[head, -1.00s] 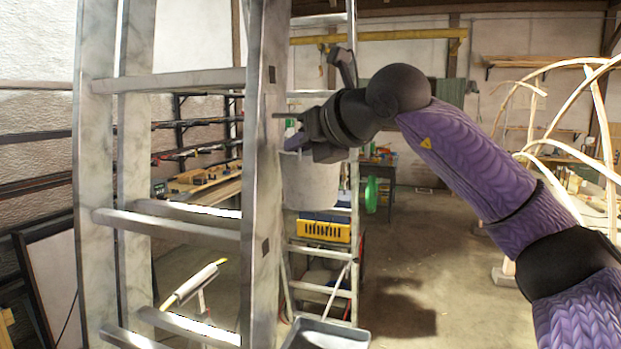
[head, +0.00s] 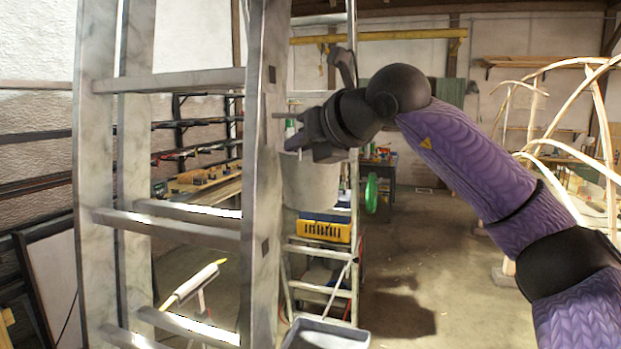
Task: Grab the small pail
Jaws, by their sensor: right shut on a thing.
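The small pail (head: 311,182) is a pale grey-white tapered bucket in the head view, just right of the near ladder's rail. My right gripper (head: 299,146) is at its upper rim and is shut on it. The gripper's dark body covers part of the rim. The pail appears upright. Whether anything supports it from below cannot be told. My left gripper is not in view.
A large whitish ladder (head: 262,200) stands close on the left, its rail beside the pail. A smaller stepladder (head: 320,288) with a yellow-blue crate (head: 324,231) stands behind. Bent laths (head: 600,110) rise at the right. The middle floor is clear.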

